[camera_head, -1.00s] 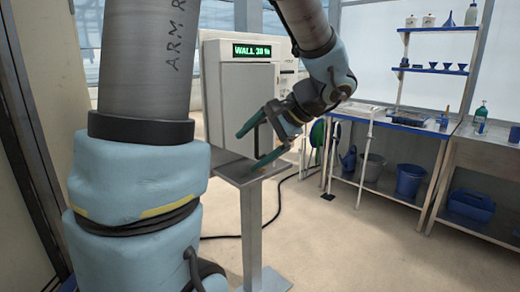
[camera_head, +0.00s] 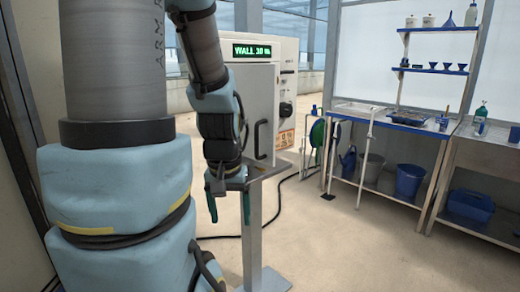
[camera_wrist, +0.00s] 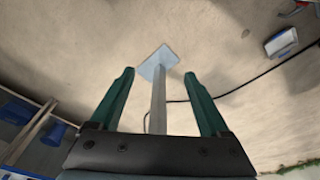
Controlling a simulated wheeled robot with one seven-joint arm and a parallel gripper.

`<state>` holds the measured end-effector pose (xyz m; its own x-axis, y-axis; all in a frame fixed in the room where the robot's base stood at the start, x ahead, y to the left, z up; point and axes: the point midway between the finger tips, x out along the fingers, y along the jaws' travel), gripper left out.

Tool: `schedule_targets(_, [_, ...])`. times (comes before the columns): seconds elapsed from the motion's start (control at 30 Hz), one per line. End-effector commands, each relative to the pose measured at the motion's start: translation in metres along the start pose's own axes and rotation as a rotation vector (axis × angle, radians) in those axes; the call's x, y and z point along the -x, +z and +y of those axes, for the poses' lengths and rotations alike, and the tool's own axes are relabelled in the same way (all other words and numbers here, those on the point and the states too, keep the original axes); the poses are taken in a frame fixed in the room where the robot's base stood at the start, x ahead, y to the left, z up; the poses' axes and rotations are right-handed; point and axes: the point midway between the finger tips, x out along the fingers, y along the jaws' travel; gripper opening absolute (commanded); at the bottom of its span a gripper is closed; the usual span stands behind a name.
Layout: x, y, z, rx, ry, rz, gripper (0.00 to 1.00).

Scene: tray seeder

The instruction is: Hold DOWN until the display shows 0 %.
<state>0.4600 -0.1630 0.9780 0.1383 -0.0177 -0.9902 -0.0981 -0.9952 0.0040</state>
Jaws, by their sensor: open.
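The white cabinet machine (camera_head: 262,90) stands on a metal pedestal, with a grey door and handle on its front. A control strip (camera_head: 287,85) with a dark knob runs down the right of the door. I cannot make out a DOWN button. My gripper (camera_head: 229,207) points downward at the front left of the machine, below the door. It is open and empty, also in the wrist view (camera_wrist: 158,78), touching nothing I can see.
The pedestal (camera_head: 253,230) stands below the machine; its post and foot plate show between my fingers in the wrist view. A black cable (camera_head: 275,205) lies on the floor. A bench (camera_head: 385,118) with blue buckets beneath stands right. Open floor lies between.

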Motion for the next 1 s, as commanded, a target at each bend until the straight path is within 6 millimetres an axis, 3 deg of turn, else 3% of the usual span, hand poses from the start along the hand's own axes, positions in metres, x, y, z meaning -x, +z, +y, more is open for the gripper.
schedule_targets(0.07, [0.0000, -0.0001, 0.0001, -0.001, 0.000, 0.000, 0.70])
schedule_targets(0.67, [0.0000, -0.0001, 0.0003, -0.002, 0.000, -0.001, 0.02])
schedule_targets(1.0, [0.0000, -0.0001, 0.0002, -0.002, 0.000, -0.001, 0.00])
